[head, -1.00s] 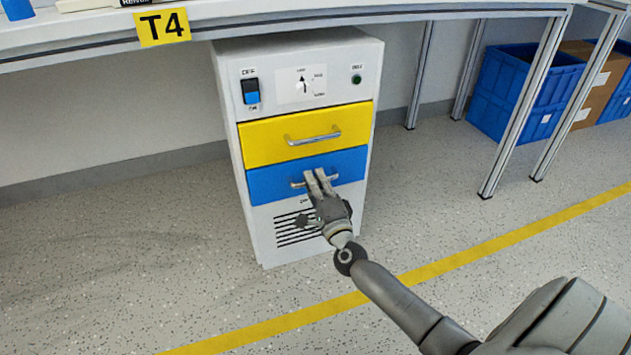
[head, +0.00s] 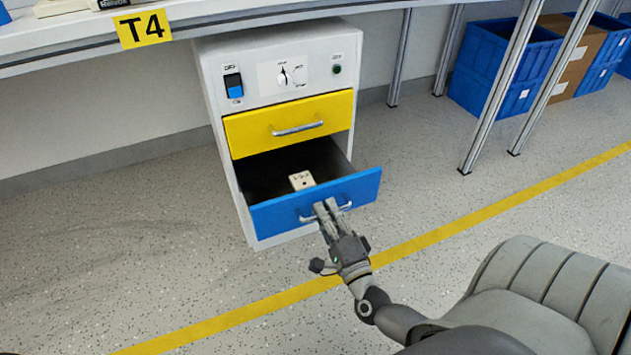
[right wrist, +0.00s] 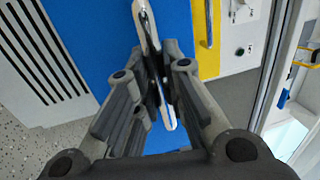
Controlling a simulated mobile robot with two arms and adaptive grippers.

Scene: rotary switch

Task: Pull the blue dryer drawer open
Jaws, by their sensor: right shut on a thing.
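The blue dryer drawer (head: 283,211) is pulled out of the white dryer cabinet (head: 213,101), below the shut yellow drawer (head: 262,127). Its dark interior shows, with a small pale part (head: 301,180) lying inside. My right gripper (head: 327,208) is shut on the silver handle (head: 344,206) of the blue drawer. In the right wrist view, the handle (right wrist: 144,18) passes between the fingers, with the blue drawer front (right wrist: 100,35) behind it. My left gripper is not in view.
A workbench with a yellow T4 sign (head: 142,29) stands over the cabinet. Its metal legs (head: 493,95) are at the right. Blue crates (head: 496,88) and a cardboard box (head: 580,50) stand behind them. The speckled floor in front is free, crossed by a yellow line (head: 215,322).

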